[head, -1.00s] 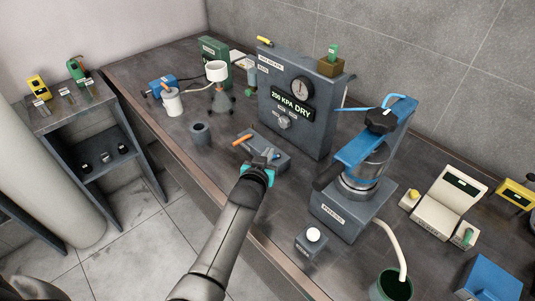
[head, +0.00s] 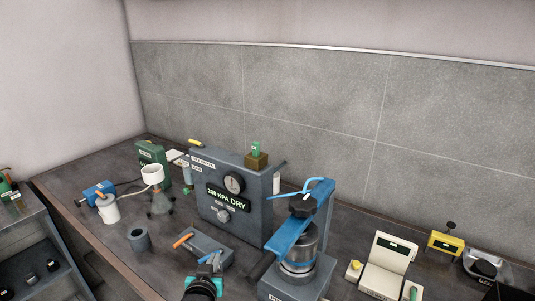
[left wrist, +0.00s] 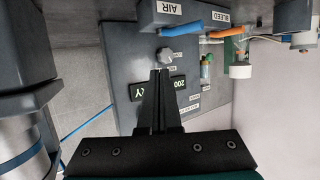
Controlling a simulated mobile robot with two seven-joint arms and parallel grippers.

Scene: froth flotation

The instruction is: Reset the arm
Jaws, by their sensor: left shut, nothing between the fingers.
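My left gripper (head: 212,268) is at the bottom of the head view, over the bench's front part. It also shows in the left wrist view (left wrist: 160,72), where its fingers are together with nothing between them. Just beyond it is a small grey block (head: 213,247) with an orange lever and a blue lever, labelled AIR and BLEED in the left wrist view (left wrist: 190,14). Behind stands a grey panel box (head: 254,205) with a gauge and a display reading "200 KPA DRY". My right gripper is not in view.
A press-like machine (head: 291,235) with a blue clamp arm stands close on the right of my left gripper. A dark grey cup (head: 139,239) and a white-topped flask (head: 160,200) stand to the left. A beige instrument (head: 387,265) is at the right.

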